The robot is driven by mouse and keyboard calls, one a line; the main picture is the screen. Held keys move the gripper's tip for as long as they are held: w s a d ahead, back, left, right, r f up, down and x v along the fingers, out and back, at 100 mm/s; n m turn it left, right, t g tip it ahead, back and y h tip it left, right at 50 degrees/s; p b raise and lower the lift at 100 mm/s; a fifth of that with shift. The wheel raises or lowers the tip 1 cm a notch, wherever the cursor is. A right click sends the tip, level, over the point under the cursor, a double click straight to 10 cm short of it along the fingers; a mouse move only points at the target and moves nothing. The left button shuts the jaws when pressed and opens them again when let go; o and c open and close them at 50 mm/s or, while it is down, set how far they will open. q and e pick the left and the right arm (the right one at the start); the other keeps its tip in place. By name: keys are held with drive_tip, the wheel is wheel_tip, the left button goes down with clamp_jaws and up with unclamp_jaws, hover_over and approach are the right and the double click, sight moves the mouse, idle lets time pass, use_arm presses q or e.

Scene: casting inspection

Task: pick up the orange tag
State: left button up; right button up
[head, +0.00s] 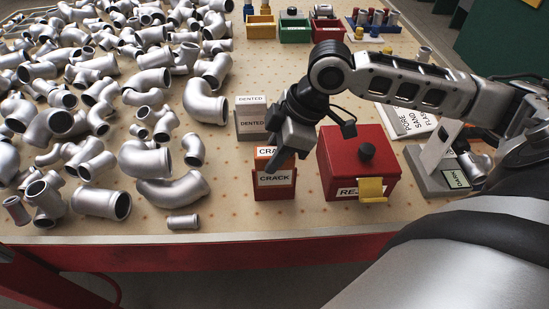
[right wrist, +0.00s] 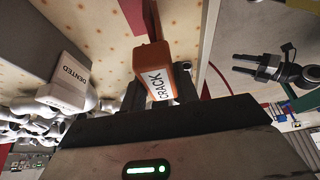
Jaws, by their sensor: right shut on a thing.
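The orange tag (head: 264,152) has a white label, partly hidden in the head view, where it shows just above the front of the red holder (head: 262,194) marked CRACK. I cannot tell whether it is still inside the holder. My right gripper (head: 283,158) reaches down over it and is shut on it. In the right wrist view the orange tag (right wrist: 153,58) stands between the fingers with its label reading CRACK. What looks like my left gripper (right wrist: 236,64) shows at the right of that view, apart from the tag, with its fingers spread and empty.
A grey DENTED holder (head: 251,129) stands just behind left. A red REJECT box (head: 340,165) with a black knob stands close on the right. Many metal pipe fittings (head: 150,160) cover the left. Coloured bins (head: 294,28) stand at the back. The front table edge is clear.

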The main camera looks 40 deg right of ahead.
use_arm(q)
drive_tip(key=f+b, duration=0.1)
drive_tip(key=b, duration=0.2)
drive_tip(key=w+d+f+b, duration=0.1)
drive_tip(key=b, duration=0.3)
drive_tip(key=shift+d+f+n+t+h, duration=0.1)
drive_tip(key=shift+f+n+t+h, duration=0.1)
drive_tip(key=shift+n+t+h, duration=0.1)
use_arm(e)
drive_tip(key=s+d+r, duration=0.5)
drive_tip(key=s+r, duration=0.5)
drive_tip(key=s, duration=0.3)
drive_tip(key=shift+d+r, duration=0.15)
drive_tip(key=shift+r, duration=0.2)
